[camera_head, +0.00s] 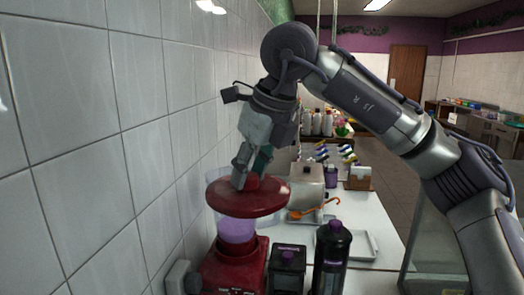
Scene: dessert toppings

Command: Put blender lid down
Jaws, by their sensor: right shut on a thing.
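The red blender lid (247,203) is a wide disc with a knob on top. My right gripper (248,177) reaches down from above and is shut on the knob of the lid. The lid overlaps the upper part of the blender jar (236,229), which looks translucent purple. I cannot tell whether the lid touches the jar or is held apart from it. The red blender base (233,272) stands on the counter near the tiled wall. My left gripper is not in view.
A black bottle (332,258) and a dark container (287,268) stand right of the blender. The white tiled wall (85,130) is close on the left. Some white counter (376,212) is clear.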

